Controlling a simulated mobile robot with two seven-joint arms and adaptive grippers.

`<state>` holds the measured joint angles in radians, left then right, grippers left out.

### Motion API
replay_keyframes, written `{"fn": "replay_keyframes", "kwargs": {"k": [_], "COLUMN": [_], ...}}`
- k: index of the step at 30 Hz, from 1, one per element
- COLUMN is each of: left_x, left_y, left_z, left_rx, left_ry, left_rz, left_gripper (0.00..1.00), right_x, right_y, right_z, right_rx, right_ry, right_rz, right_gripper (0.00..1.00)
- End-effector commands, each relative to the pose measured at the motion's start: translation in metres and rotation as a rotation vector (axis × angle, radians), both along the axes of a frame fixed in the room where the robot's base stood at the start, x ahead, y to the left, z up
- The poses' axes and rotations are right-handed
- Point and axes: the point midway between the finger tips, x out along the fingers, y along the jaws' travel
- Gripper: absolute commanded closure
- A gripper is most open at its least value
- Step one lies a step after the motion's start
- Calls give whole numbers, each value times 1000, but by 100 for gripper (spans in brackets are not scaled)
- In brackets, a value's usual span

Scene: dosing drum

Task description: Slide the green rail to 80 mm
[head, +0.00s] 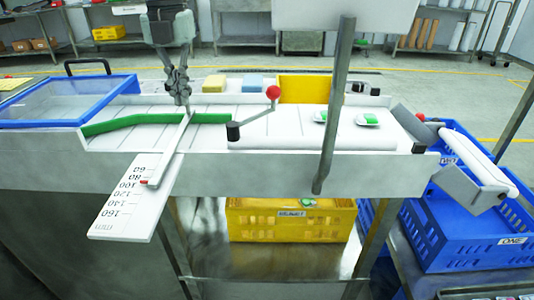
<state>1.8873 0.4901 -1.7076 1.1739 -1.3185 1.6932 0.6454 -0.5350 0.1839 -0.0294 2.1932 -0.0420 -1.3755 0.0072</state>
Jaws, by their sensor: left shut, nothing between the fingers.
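The green rail (150,119) lies across the white conveyor deck, its left part angled and its right part straight. A white bar (172,147) runs from the rail over the deck's front edge onto the white mm scale (128,205). My right gripper is out of view.
A red-knobbed crank (273,93) stands right of the rail. White dishes with green items (368,118) lie farther right. A blue-framed clear cover (65,102) is at left. A grey post (335,110) crosses the front. Yellow (290,228) and blue (465,247) crates sit below.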

Motion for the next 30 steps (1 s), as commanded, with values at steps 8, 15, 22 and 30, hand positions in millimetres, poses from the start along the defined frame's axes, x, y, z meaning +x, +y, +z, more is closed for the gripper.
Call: {"fn": "replay_keyframes", "kwargs": {"k": [8, 15, 22, 30], "left_x": [11, 16, 11, 1], "left_y": [-1, -1, 0, 0], "left_z": [0, 0, -2, 0], "left_rx": [-2, -1, -2, 0], "left_ry": [-3, -3, -2, -2], "left_rz": [1, 0, 0, 0], "left_gripper": [100, 100, 100, 100], "right_x": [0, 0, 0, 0], "right_y": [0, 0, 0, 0], "right_z": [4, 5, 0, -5], "right_rx": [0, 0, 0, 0], "right_ry": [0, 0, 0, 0], "right_rz": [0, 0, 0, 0], "right_gripper": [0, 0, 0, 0]}}
